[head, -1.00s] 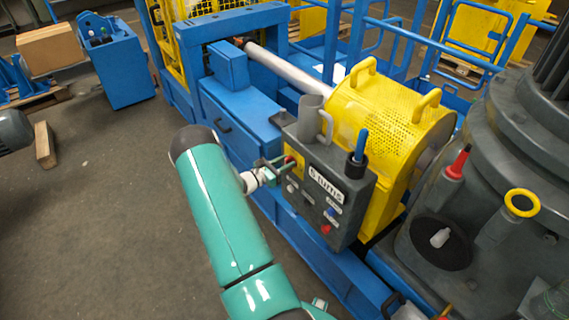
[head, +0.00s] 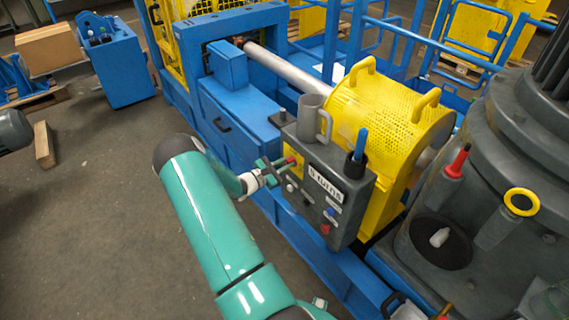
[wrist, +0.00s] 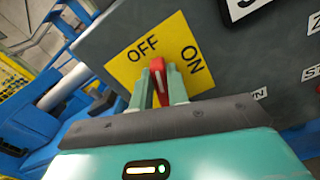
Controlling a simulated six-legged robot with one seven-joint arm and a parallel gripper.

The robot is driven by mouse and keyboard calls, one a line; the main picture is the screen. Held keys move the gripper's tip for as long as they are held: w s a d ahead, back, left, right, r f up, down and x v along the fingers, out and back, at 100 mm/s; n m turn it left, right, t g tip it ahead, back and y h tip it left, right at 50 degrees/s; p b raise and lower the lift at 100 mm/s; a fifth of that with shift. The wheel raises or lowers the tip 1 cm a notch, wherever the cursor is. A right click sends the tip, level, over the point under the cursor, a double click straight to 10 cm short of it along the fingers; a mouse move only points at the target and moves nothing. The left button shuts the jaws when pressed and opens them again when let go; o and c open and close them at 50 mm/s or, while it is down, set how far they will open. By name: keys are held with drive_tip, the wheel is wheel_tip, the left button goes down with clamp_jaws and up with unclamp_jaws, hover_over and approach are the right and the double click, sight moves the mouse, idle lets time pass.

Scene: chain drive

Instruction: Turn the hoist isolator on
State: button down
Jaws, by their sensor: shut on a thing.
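The hoist isolator is a red handle (wrist: 160,84) on a yellow square plate (wrist: 122,67) marked OFF and ON. In the wrist view the handle points between the two labels. My gripper (wrist: 160,85) has a finger on each side of the handle and is shut on it. In the head view, my gripper (head: 275,169) reaches the left part of the grey control panel (head: 345,222), where the yellow plate (head: 297,170) sits. The fingers partly hide the handle and plate there.
The panel also carries a "5 turns" label, a blue button (head: 331,212) and a red button (head: 325,229). A grey mug (head: 310,120) and a blue-handled tool (head: 360,145) sit on top. A yellow perforated guard (head: 390,120) stands behind. Open floor lies left.

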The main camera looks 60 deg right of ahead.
drive_tip(key=m, duration=0.6)
drive_tip(key=shift+s+a+f, duration=0.2)
drive_tip(key=shift+s+f, duration=0.1)
drive_tip(key=m, duration=0.4)
drive_tip(key=shift+s+f, duration=0.1)
drive_tip(key=shift+f, duration=0.15)
drive_tip(key=shift+a+f+m, duration=0.1)
drive_tip(key=shift+f+m, duration=0.05)
drive_tip(key=shift+m, duration=0.85)
drive_tip(key=shift+f+m, duration=0.15)
drive_tip(key=shift+m, duration=0.85)
drive_tip(key=c, duration=1.4)
unclamp_jaws()
drive_tip(key=shift+s, duration=0.1)
drive_tip(key=shift+o, duration=0.2)
drive_tip(key=v, duration=1.3)
drive_tip(key=shift+a, duration=0.35)
drive_tip(key=shift+w, duration=0.25)
